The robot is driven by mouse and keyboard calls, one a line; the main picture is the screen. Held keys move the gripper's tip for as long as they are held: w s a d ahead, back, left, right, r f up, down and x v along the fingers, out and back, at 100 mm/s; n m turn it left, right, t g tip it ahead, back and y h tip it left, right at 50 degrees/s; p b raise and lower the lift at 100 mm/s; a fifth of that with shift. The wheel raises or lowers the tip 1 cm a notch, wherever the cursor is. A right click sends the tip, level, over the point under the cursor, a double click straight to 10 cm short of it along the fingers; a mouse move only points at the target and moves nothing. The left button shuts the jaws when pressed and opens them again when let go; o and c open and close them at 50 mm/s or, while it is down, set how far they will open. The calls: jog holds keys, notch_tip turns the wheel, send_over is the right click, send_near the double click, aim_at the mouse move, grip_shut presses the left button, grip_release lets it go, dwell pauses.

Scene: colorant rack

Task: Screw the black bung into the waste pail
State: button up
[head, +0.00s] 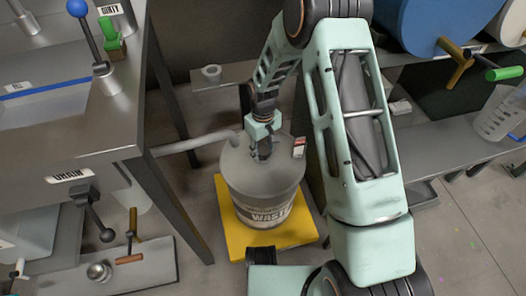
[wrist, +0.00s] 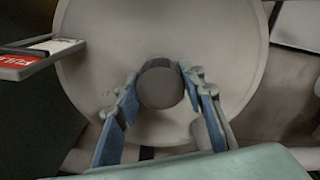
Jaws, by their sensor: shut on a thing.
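The waste pail (head: 240,178) is a grey drum with a WASTE label, upright on a yellow mat in the head view. Its round lid (wrist: 215,45) fills much of the wrist view. My gripper (head: 263,153) points down at the lid's top. In the wrist view my gripper (wrist: 158,80) has its two blue-padded fingers on either side of a round dark grey-brown bung (wrist: 161,88), shut on it. The bung is over the lid's middle.
A red-and-white tag (head: 299,148) sticks up at the pail's rim. A grey pipe (head: 195,143) runs to the pail from the left, beside the steel bench (head: 95,130). The yellow mat (head: 285,238) lies beneath. A shelf (head: 450,140) stands right; floor is free at lower right.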

jog(key=o, duration=1.1)
jog(key=n, duration=0.2)
jog(key=shift+r+n, duration=0.1)
jog(key=shift+n, duration=0.2)
jog(key=n+p, duration=0.1)
jog(key=n, duration=0.3)
jog(key=shift+p, duration=0.3)
jog(key=n+p, duration=0.1)
jog(key=n, duration=0.3)
jog(key=shift+n, duration=0.4)
jog(key=n+p, duration=0.1)
jog(key=n, duration=0.1)
jog(key=shift+d+n, duration=0.1)
jog(key=shift+n, duration=0.2)
